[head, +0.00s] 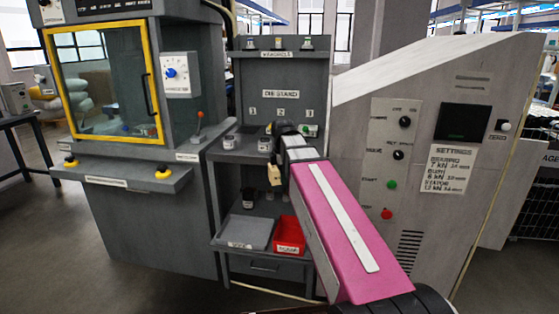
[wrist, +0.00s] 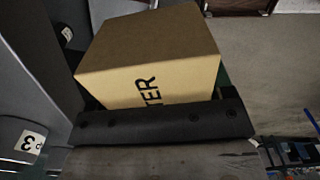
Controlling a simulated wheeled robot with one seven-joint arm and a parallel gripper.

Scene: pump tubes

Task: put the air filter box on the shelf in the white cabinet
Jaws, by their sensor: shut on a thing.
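The air filter box (wrist: 150,55) is a tan cardboard box with black letters, partly readable as "TER", on the side facing the wrist camera. My gripper (wrist: 160,122) is shut on it; a dark finger bar crosses the box's near edge and hides its lower part. In the head view a small part of the box (head: 273,175) shows beyond the end of my arm, in front of the die stand, held in the air. My arm hides most of the gripper there. I cannot make out a white cabinet or its shelf in either view.
A die stand (head: 281,94) with a red bin (head: 289,236) and a grey tray (head: 245,232) stands ahead. A yellow-framed machine (head: 105,85) is at left. A grey settings console (head: 455,110) is close at right. Open floor (head: 60,250) lies at lower left.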

